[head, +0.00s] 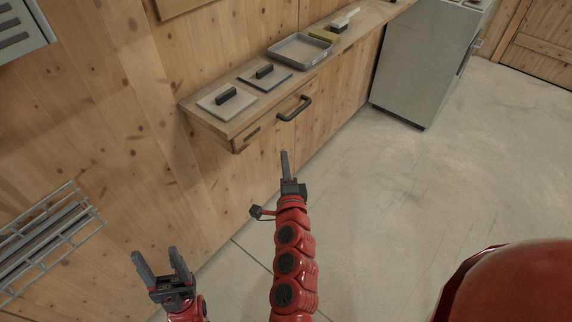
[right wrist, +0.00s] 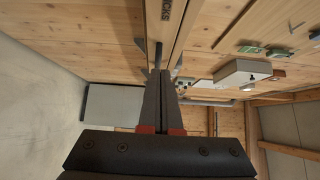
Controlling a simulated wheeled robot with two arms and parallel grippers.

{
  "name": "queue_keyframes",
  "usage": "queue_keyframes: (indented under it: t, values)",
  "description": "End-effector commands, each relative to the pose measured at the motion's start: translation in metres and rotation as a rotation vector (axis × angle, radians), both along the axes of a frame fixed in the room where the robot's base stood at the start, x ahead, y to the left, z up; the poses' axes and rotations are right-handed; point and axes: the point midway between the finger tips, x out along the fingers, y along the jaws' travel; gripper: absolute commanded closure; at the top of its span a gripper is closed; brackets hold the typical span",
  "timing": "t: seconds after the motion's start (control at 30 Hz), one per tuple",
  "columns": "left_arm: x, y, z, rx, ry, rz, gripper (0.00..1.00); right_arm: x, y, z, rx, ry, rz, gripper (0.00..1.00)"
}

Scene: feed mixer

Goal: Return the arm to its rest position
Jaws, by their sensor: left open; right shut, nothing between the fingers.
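My right arm reaches up the middle of the head view, and its gripper (head: 285,160) is shut and empty, in front of the wooden shelf with the drawer (head: 238,144). It is apart from the drawer's dark handle (head: 294,108). In the right wrist view the two fingers (right wrist: 162,75) lie together with nothing between them. My left gripper (head: 159,258) is at the lower left of the head view, open and empty, with its fingers pointing up.
The shelf holds two flat plates with dark handles (head: 226,97) (head: 265,72), a grey tray (head: 300,50) and a brush (head: 344,20). A grey cabinet (head: 418,60) stands beyond it. A wire rack (head: 48,240) is on the left wall. The floor at right is clear.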

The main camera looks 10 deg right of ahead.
Motion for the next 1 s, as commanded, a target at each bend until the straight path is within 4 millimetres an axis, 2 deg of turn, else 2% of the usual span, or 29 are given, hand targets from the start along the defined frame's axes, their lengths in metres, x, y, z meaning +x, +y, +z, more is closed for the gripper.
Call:
queue_keyframes:
  t: [0.1,0.33,0.43,0.57,0.67,0.8,1.0]
  values:
    - [0.0,0.0,0.0,0.0,0.0,0.0,0.39,-0.007,0.001,0.0,-0.001,0.0,0.0,1.0]
    - [0.0,0.0,0.001,0.0,0.0,0.0,0.39,-0.01,-0.006,0.004,-0.045,-0.017,-0.03,1.0]
    - [0.0,0.0,0.004,0.0,0.0,0.0,0.39,-0.014,-0.02,0.014,-0.175,-0.069,-0.108,1.0]
    - [0.0,0.0,0.01,0.0,0.0,0.0,0.39,-0.034,-0.047,0.045,-0.461,-0.205,-0.286,1.0]
    - [0.0,0.0,0.014,0.0,0.0,0.0,0.39,-0.062,-0.059,0.073,-0.697,-0.343,-0.44,1.0]
    - [0.0,0.0,0.02,0.0,0.0,0.0,0.39,-0.116,-0.059,0.104,-0.992,-0.563,-0.638,1.0]
    - [0.0,0.0,0.025,0.0,0.0,0.0,0.39,-0.198,-0.046,0.121,-1.262,-0.871,-0.858,1.0]
